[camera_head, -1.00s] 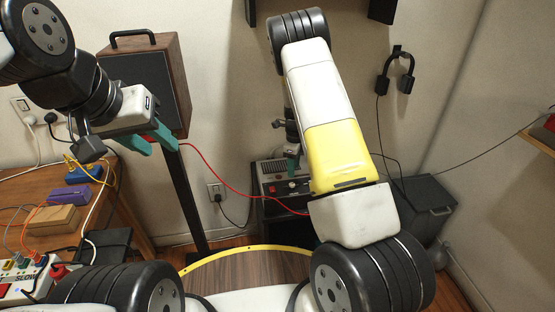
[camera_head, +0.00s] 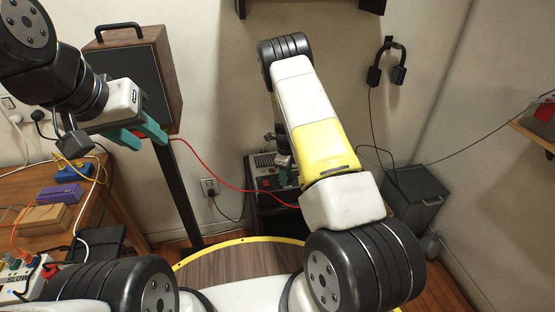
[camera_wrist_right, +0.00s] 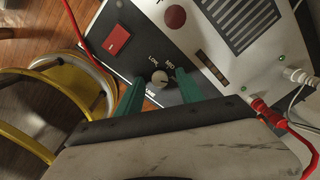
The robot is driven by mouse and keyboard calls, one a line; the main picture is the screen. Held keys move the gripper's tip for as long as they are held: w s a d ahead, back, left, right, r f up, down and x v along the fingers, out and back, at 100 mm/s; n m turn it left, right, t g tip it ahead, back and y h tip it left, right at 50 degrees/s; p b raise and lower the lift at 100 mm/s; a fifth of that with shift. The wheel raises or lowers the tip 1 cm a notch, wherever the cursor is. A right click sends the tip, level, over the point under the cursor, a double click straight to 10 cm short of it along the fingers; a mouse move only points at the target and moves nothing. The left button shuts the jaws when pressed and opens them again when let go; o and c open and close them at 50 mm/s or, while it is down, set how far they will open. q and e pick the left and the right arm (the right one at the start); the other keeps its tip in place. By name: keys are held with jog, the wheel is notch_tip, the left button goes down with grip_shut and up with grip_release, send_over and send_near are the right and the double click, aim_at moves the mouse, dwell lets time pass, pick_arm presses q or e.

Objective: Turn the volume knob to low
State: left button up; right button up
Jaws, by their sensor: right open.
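The volume knob (camera_wrist_right: 160,78) is a small pale round knob on the dark panel of a grey-white amplifier (camera_wrist_right: 125,65). LOW and MED labels show beside it; which mark its pointer faces is too small to tell. My right gripper (camera_wrist_right: 160,80) is open, its teal fingers on either side of the knob; contact cannot be told. In the head view the amplifier (camera_head: 262,161) sits low at the wall, partly hidden by my right arm, and the knob is not discernible.
A red switch (camera_wrist_right: 117,40) is on the same panel, and red and white cables (camera_wrist_right: 288,120) plug into the amplifier. A wooden speaker (camera_head: 150,75) stands on a post at left. A wooden bench (camera_head: 85,205) holds small boxes. Headphones (camera_head: 386,65) hang at right.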

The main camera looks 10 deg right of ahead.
grip_shut()
jog(key=shift+n, duration=0.3)
jog(key=n, duration=1)
jog(key=shift+w, duration=0.1)
jog(key=n, duration=0.6)
jog(key=shift+d+y, duration=0.1)
jog(key=shift+y, duration=0.2)
jog(key=n, duration=0.3)
jog(key=shift+w+n, duration=0.1)
jog(key=shift+n, duration=2)
